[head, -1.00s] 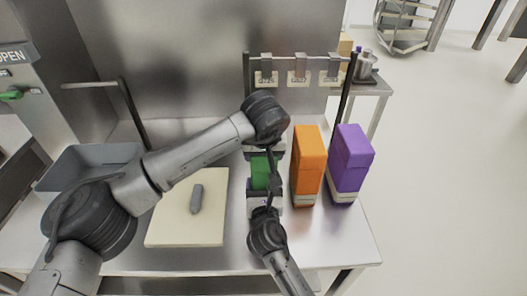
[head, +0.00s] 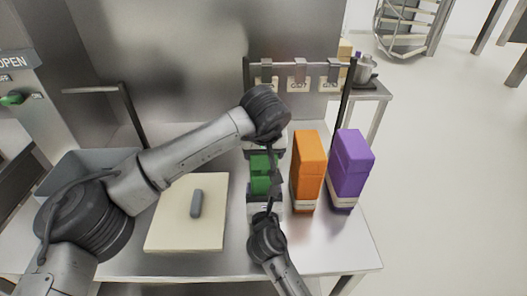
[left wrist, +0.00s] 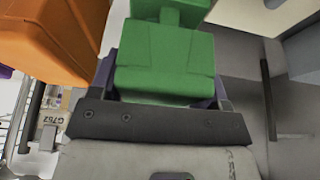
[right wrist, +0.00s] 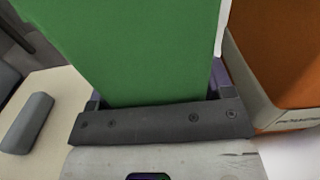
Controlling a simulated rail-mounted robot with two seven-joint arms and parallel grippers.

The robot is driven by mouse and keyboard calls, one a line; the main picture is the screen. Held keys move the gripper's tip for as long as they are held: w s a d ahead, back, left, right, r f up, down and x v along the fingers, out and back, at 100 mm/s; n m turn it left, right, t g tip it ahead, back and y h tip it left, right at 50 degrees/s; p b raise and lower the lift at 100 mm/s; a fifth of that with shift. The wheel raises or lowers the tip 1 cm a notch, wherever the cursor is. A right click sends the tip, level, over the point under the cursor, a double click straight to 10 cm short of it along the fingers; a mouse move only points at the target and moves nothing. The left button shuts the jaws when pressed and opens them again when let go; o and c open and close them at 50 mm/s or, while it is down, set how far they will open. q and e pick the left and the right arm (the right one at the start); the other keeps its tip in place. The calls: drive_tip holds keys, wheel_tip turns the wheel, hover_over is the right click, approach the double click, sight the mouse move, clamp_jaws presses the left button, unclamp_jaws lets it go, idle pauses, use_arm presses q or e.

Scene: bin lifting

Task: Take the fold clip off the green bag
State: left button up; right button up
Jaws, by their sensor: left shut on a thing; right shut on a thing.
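The green bag (head: 261,186) stands on the steel table between my two grippers. My left gripper (head: 264,150) is at its far upper side, shut on a green block-shaped piece (left wrist: 165,60), which seems to be the fold clip or folded top. A narrower green part shows just beyond that piece in the left wrist view. My right gripper (head: 265,207) is at the near side, shut on the green bag's body, whose broad face (right wrist: 135,50) fills the right wrist view. Whether the held top piece touches the body is unclear, as my arms hide part of it.
An orange bag (head: 308,165) and a purple bag (head: 350,165) stand close on the right. A cream board (head: 165,228) with a dark grey piece (head: 197,203) lies on the left. A grey bin (head: 90,160) sits farther left. A rack with hanging tags (head: 298,85) stands behind.

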use_arm(q)
drive_tip(key=shift+r, duration=0.1)
drive_tip(key=shift+r, duration=1.9)
use_arm(e)
drive_tip(key=o, duration=1.3)
